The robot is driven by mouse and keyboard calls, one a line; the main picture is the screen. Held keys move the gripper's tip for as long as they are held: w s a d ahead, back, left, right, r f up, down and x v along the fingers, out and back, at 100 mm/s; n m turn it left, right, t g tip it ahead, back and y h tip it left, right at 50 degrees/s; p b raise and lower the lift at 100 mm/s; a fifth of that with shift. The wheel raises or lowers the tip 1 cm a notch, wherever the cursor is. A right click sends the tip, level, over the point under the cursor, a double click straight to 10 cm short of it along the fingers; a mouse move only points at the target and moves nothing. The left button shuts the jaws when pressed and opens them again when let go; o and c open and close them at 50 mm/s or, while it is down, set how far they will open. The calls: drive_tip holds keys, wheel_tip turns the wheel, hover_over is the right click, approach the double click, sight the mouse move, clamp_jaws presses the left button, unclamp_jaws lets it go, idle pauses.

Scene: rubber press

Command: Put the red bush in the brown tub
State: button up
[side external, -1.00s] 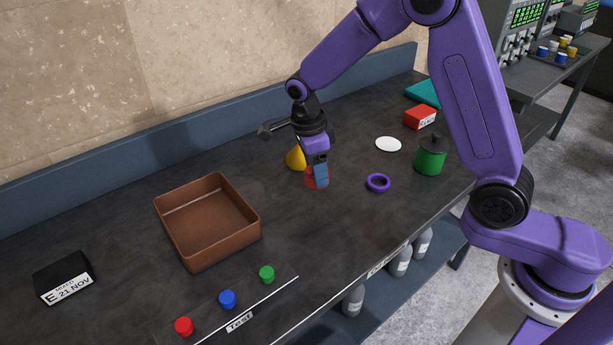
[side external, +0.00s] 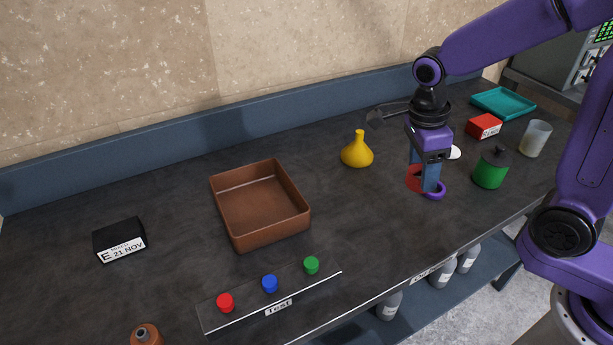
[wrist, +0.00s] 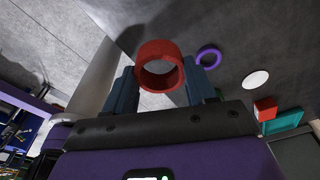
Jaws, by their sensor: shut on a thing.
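The red bush (wrist: 160,66) is a short ring, held between the two blue fingers of my gripper (wrist: 162,85) in the wrist view. In the side external view my gripper (side external: 425,178) is shut on the red bush (side external: 413,179), which is partly hidden by a finger. It appears to be above the bench, in front of part of a purple ring. The brown tub (side external: 287,228) is an empty square open box to the left of my gripper, well apart from it.
A yellow flask (side external: 357,152) stands between the tub and my gripper, towards the back. A purple ring (side external: 437,195), green pot (side external: 490,170), red box (side external: 484,125), grey cup (side external: 535,139) and teal tray (side external: 503,102) are near or right of my gripper. A strip with coloured knobs (side external: 238,308) lies in front.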

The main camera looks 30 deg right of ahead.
drive_tip(key=w+a+n+t, duration=0.2)
drive_tip(key=w+a+n, duration=0.2)
drive_tip(key=a+n, duration=0.65)
drive_tip(key=n+y, duration=0.2)
drive_tip(key=n, duration=1)
hover_over(263, 218)
drive_tip(key=f, duration=0.5)
drive_tip(key=s+f, duration=0.1)
drive_tip(key=f, duration=0.2)
drive_tip(key=shift+d+f, duration=0.2)
drive_tip(key=shift+f, duration=0.15)
drive_tip(key=shift+w+a+f, duration=0.2)
drive_tip(key=shift+w+f, duration=0.1)
drive_tip(key=shift+f, duration=1.5)
drive_tip(key=shift+f, duration=0.15)
drive_tip(key=o, duration=1.1)
